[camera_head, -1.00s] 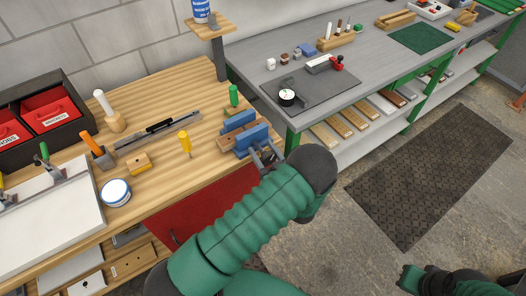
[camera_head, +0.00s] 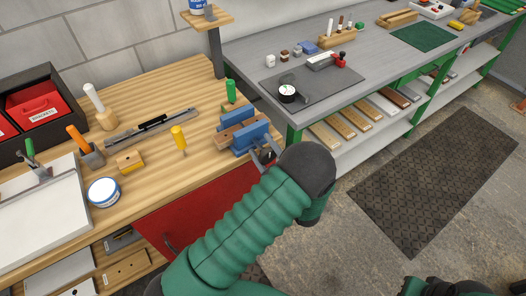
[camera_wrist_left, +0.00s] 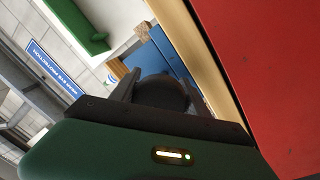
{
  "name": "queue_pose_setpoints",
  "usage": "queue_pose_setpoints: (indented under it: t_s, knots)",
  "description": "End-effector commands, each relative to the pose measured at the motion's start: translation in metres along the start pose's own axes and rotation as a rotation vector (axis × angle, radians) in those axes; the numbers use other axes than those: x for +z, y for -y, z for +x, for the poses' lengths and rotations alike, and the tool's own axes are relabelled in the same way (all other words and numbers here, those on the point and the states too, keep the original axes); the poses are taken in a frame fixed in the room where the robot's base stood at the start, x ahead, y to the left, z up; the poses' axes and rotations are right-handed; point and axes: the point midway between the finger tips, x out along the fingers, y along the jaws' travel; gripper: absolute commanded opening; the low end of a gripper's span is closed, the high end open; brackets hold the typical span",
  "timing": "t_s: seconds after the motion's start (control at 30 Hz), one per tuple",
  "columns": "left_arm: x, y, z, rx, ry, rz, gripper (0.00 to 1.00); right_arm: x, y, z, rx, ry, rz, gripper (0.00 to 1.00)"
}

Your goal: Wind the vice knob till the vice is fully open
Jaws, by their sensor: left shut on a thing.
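The blue vice (camera_head: 252,136) with wooden jaw faces sits at the front right edge of the wooden bench. Its front and back jaws look a little apart, but the exact gap is hard to tell. My left gripper (camera_head: 268,156) is at the front of the vice, mostly hidden behind my own wrist. In the left wrist view, the gripper's dark fingers (camera_wrist_left: 160,88) are on either side of the dark round vice knob (camera_wrist_left: 161,97) and shut on it. The blue vice body (camera_wrist_left: 178,64) shows behind the knob.
A yellow-handled tool (camera_head: 179,138) and a green-handled tool (camera_head: 231,92) stand near the vice. A blue-and-white tin (camera_head: 104,192) is farther left. The red cabinet front (camera_head: 190,212) lies below the bench edge. A grey bench (camera_head: 262,62) is behind at right.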

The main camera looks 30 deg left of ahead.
Motion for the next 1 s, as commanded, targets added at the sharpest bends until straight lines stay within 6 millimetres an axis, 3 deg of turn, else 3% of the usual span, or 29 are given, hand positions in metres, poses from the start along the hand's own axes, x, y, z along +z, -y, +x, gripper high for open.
queue_pose_setpoints:
  t_s: [0.67,0.7,0.83,1.0]
  knots:
    - [-0.0027,0.0007,0.0007,-0.003,-0.013,-0.072,0.13,0.0016,0.0,0.0068,0.0,0.0,0.0,0.0]
    - [-0.0028,0.0006,0.0007,-0.003,-0.014,-0.072,0.56,0.0016,0.0,0.0068,0.0,0.0,0.0,0.0]
    - [-0.0025,0.0003,0.0009,-0.002,-0.013,-0.071,0.73,0.0016,0.0,0.0068,0.0,0.0,0.0,0.0]
    - [-0.0016,-0.0001,0.0011,-0.002,-0.012,-0.07,0.75,0.0016,0.0,0.0068,0.0,0.0,0.0,0.0]
